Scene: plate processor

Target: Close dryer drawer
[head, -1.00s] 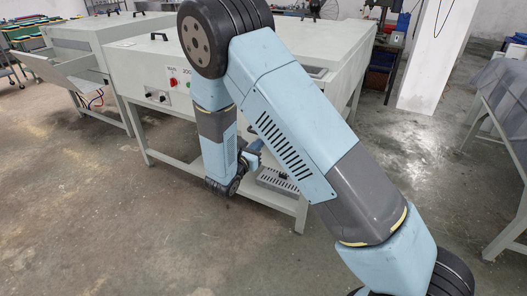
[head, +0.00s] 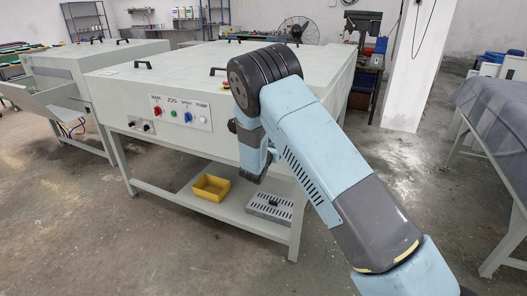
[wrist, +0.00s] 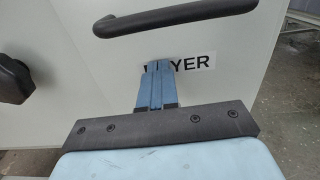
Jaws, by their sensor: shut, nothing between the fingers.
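In the wrist view, a pale panel bears a dark bar handle (wrist: 165,15) across its top and a white label (wrist: 200,62) reading "...YER". This looks like the dryer drawer's front (wrist: 110,60). My gripper (wrist: 157,65) has its blue fingers together and empty, below the handle and over the label's first letters. I cannot tell whether the fingertips touch the panel. In the head view, my arm hides my fingers and the drawer front, so how far the drawer stands open cannot be seen.
The large pale machine (head: 200,75) has a control panel (head: 180,112) with knobs. A yellow tray (head: 212,187) and a grey slotted box (head: 270,206) rest on its lower shelf. Another machine (head: 60,78) stands left, a grey-covered table (head: 495,105) right. Floor between is open.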

